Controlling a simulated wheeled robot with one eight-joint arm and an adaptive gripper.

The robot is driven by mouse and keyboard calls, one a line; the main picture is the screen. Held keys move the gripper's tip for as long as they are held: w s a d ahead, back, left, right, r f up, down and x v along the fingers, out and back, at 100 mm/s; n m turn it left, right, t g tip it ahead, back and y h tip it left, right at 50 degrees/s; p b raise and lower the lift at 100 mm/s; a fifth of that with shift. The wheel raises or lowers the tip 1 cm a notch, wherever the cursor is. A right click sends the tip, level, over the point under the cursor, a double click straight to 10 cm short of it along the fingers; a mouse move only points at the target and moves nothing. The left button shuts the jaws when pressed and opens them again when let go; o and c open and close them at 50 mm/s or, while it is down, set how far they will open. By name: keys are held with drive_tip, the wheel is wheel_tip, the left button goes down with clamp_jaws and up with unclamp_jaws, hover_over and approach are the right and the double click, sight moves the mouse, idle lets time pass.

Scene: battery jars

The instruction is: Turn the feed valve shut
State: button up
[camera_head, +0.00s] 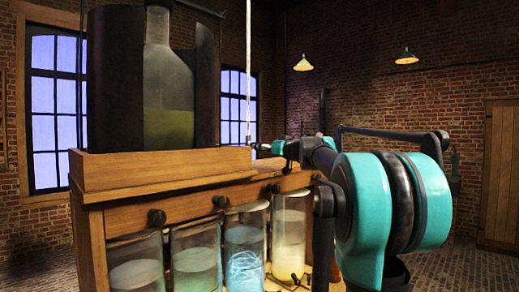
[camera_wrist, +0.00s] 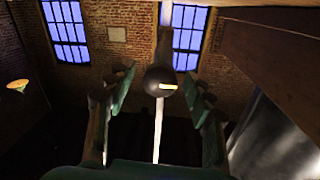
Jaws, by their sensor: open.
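A dark rounded body with a small pale yellow bar across its front, apparently the feed valve (camera_wrist: 158,80), shows in the wrist view. A pale tube (camera_wrist: 157,135) runs down below it. My gripper (camera_wrist: 159,73) is open, one teal-and-dark finger on each side of the valve, with visible gaps on both sides. In the head view my gripper (camera_head: 272,148) is small and partly hidden at the far right end of the wooden stand; the valve cannot be made out there. A thin white tube (camera_head: 248,60) hangs down to that end.
The wooden stand (camera_head: 160,172) carries a large bottle (camera_head: 168,85) of olive liquid between dark panels. Several glass jars stand beneath, one with a glowing blue coil (camera_head: 245,255). A dark beam (camera_wrist: 270,55) and glass (camera_wrist: 275,140) lie close at right in the wrist view.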

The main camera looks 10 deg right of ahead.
drive_tip(key=shift+w+a, duration=0.2)
drive_tip(key=shift+w, duration=0.1)
drive_tip(key=shift+c, duration=0.4)
drive_tip(key=c, duration=1.1)
